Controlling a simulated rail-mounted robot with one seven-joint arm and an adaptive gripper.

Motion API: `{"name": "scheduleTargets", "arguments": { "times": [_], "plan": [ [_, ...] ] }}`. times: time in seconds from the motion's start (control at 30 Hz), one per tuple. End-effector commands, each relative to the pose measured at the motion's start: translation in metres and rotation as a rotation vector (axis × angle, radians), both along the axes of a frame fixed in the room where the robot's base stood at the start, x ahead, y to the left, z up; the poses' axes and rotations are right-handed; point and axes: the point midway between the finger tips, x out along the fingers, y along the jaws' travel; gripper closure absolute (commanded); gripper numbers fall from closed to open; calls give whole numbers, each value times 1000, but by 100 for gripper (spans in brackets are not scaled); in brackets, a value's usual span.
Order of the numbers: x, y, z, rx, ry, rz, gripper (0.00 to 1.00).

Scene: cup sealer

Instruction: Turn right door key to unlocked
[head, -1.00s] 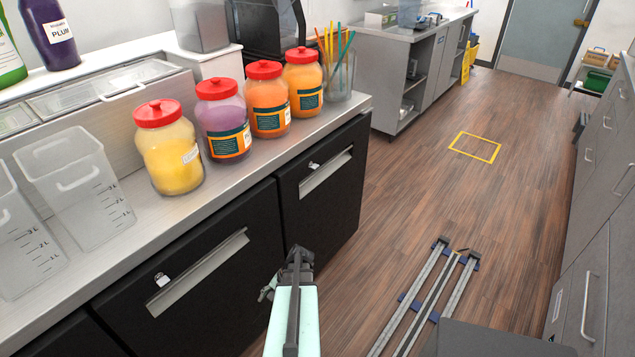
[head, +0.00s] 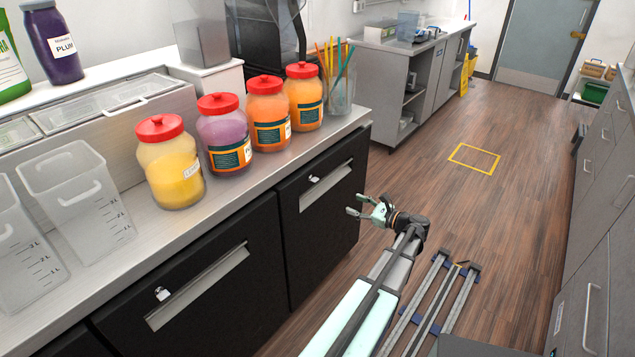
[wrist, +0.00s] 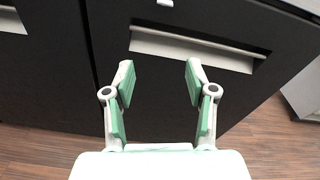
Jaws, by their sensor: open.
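The right black door (head: 325,190) of the under-counter unit is shut, with a silver recessed handle (head: 326,186). Its small silver key and lock (head: 314,179) sit above the handle's left end; I cannot tell which way the key is turned. In the wrist view the key (wrist: 165,3) shows at the top edge, mostly cut off, above the handle (wrist: 190,49). My gripper (head: 353,204) is open and empty in front of the right door, right of and below the key and apart from it. In the wrist view its fingers (wrist: 160,80) are spread below the handle.
The left door (head: 200,285) has its own key (head: 162,293) and handle. Several red-lidded jars (head: 170,165), clear containers (head: 80,190) and a straw holder (head: 341,92) stand on the counter above. My floor rails lie right; open wooden floor extends beyond.

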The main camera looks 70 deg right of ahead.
Motion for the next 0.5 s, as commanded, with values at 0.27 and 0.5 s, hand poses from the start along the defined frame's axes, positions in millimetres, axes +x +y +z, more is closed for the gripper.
{"name": "scheduleTargets", "arguments": {
  "times": [0.27,0.5],
  "plan": [
    [2,-2,20,181,-173,-11,44],
    [22,-10,21,196,-177,-11,44]
  ]
}}
